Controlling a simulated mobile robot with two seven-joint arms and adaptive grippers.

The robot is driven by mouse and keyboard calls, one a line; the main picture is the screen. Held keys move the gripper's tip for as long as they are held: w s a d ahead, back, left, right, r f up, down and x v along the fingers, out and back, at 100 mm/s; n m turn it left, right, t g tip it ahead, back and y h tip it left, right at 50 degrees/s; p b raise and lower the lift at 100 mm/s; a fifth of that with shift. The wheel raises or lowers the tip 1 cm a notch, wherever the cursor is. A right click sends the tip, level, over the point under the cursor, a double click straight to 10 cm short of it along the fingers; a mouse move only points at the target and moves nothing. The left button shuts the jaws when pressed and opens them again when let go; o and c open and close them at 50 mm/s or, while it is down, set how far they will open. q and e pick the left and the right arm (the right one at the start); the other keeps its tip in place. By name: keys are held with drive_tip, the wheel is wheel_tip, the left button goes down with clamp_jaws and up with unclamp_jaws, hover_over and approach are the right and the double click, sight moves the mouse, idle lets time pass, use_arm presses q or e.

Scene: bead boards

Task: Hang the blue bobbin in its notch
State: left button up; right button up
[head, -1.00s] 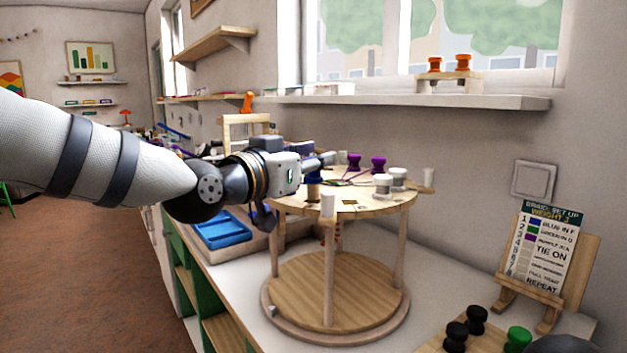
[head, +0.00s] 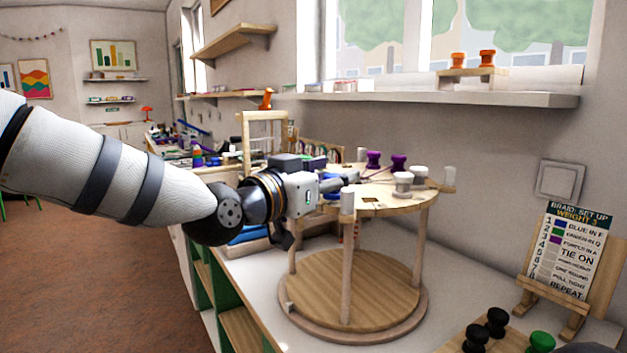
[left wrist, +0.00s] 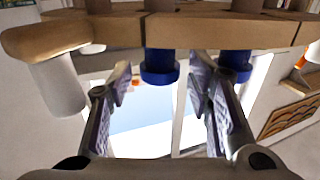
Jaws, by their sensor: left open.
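The round wooden braiding stand (head: 385,205) stands on the white counter. My left gripper (head: 345,182) is at its near left rim, level with the bobbins on top. In the left wrist view, which is upside down, the left gripper (left wrist: 160,80) is open. A blue bobbin (left wrist: 160,67) at the disc's edge shows in the gap between its fingertips, with no clear contact. A second blue bobbin (left wrist: 237,65) is partly hidden behind one finger. In the head view only bits of blue (head: 331,178) show beside the gripper. The notches there are hidden.
Purple bobbins (head: 373,160) and white bobbins (head: 403,183) sit on the disc. Orange bobbins (head: 487,58) stand on the sill rack. Black bobbins (head: 496,321), a green bobbin (head: 541,341) and an instruction card (head: 568,250) are at right.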

use_arm(q)
drive_tip(key=p+v, duration=0.1)
drive_tip(key=v, duration=0.9)
drive_tip(key=s+a+f+n+g+y, duration=0.1)
drive_tip(key=s+f+g+y, duration=0.15)
drive_tip(key=f, duration=0.75)
drive_tip(key=s+a+f+n+g+y, duration=0.1)
drive_tip(key=s+f+n+g, duration=0.15)
drive_tip(key=f, duration=0.75)
drive_tip(key=s+a+f+n+g+y, duration=0.1)
drive_tip(key=s+a+f+g, duration=0.1)
drive_tip(key=s+f, duration=0.55)
drive_tip(key=s+a+f+n+g+y, duration=0.15)
drive_tip(key=s+f, duration=0.35)
drive_tip(key=f, duration=0.5)
drive_tip(key=s+a+f+g+y, duration=0.2)
drive_tip(key=s+a+f+g, duration=0.2)
drive_tip(key=s, duration=1)
drive_tip(key=s+a+f+n+g+y, duration=0.1)
drive_tip(key=s+a+f+g, duration=0.4)
drive_tip(key=s, duration=1)
drive_tip(key=shift+a+f+y, duration=0.7)
drive_tip(key=shift+a+f, duration=0.15)
use_arm(e)
drive_tip(key=shift+w+r+t, duration=0.4)
drive_tip(key=shift+w+r, duration=0.6)
